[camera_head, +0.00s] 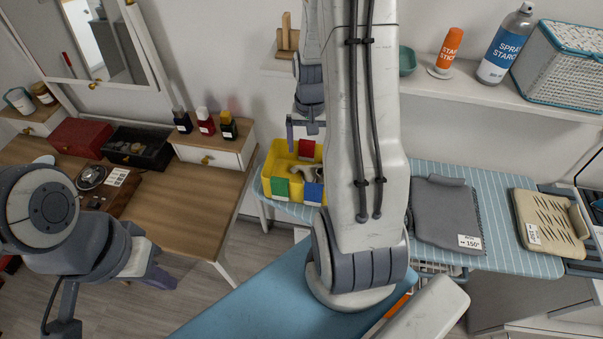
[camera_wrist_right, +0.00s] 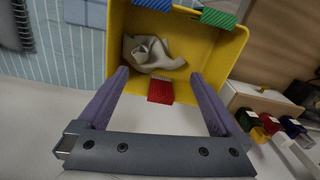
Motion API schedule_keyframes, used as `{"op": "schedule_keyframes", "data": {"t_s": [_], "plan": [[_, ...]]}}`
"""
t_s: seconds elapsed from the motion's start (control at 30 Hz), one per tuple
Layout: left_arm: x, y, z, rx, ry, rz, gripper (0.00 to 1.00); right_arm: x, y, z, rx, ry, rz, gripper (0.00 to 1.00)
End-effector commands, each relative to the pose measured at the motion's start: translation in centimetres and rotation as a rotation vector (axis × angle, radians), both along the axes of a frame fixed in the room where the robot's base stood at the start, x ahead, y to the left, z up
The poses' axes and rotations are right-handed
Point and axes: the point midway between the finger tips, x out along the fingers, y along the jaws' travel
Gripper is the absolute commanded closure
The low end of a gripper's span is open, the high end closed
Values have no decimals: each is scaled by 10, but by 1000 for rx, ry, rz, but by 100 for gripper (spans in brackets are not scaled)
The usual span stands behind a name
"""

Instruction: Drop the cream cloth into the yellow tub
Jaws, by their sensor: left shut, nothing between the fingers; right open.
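The yellow tub (camera_head: 268,167) stands at the left end of the striped board, against the back wall, with red, green and blue tabs on its rim. The cream cloth (camera_wrist_right: 152,54) lies crumpled inside the tub (camera_wrist_right: 222,66), on its floor. It is partly visible in the head view (camera_head: 308,172). My right gripper (camera_wrist_right: 160,77) is open and empty, above the tub by the side with the red tab; the cloth is apart from its fingers. My left gripper (camera_head: 162,278) is shut and empty, low at the left in front of the wooden desk.
The wooden desk (camera_head: 190,200) holds small bottles, a red box (camera_head: 80,138) and a dark tray. A shelf above carries a spray starch can (camera_head: 505,45) and a basket (camera_head: 565,65). Grey (camera_head: 445,215) and beige (camera_head: 550,222) pads lie on the striped board.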

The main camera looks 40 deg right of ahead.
Motion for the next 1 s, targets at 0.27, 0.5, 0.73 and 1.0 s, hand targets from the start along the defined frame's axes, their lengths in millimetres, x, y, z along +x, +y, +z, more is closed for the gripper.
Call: {"op": "schedule_keyframes", "data": {"t_s": [0.27, 0.5, 0.73, 1.0], "plan": [[0, 0, 30, 0, 0, 0, 100, 0, 0, 33, -1, -1, 0, 0], [0, 0, 46, 0, 0, 0, 100, 0, 0, 51, -1, -1, 0, 0], [0, 0, 44, 0, 0, 0, 100, 0, 0, 50, 0, 0, 0, 0], [0, 0, 38, 0, -1, -6, 100, 2, -1, 67, -3, -7, 0, 0]]}}
